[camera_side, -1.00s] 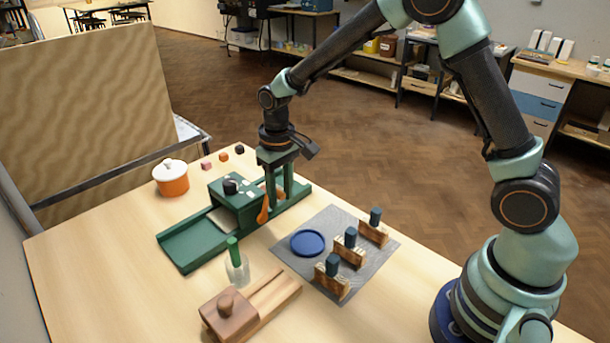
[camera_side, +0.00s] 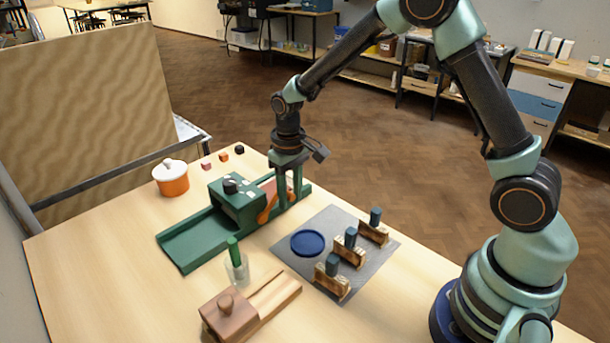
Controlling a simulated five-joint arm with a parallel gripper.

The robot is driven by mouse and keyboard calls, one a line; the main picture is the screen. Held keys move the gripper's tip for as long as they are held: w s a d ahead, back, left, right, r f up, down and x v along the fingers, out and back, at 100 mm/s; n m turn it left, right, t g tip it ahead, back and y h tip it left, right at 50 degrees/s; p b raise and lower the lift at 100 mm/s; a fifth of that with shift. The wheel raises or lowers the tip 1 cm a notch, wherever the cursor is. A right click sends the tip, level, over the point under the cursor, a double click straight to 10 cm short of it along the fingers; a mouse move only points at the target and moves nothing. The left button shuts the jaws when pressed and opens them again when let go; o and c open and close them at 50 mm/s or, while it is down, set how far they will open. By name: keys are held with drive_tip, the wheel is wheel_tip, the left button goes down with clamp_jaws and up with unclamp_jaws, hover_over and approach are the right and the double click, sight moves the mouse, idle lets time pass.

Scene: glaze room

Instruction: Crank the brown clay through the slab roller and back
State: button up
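The green slab roller (camera_side: 190,245) lies across the table, with a raised housing and a black knob (camera_side: 231,186) on top. The brown clay (camera_side: 268,186) shows as a flat pinkish-brown piece on the bed right of the housing, partly hidden by my gripper. The left bed is bare. The orange crank (camera_side: 267,212) is on the roller's near side, slanting up to the right. My gripper (camera_side: 289,200) points down at the crank's upper end, with its two green fingers either side of the handle. The contact itself is small and partly hidden.
A glass jar (camera_side: 238,274) holding a green-handled tool and a wooden block (camera_side: 229,315) stand in front. A grey mat (camera_side: 335,218) carries a blue dish (camera_side: 307,242) and several wooden stands. An orange pot (camera_side: 171,181) and small cubes (camera_side: 223,157) are behind.

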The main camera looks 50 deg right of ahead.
drive_tip(key=shift+d+f, duration=0.2)
drive_tip(key=shift+a, duration=0.2)
drive_tip(key=shift+a+r, duration=0.15)
drive_tip(key=shift+a, duration=0.1)
drive_tip(key=shift+r, duration=3.45)
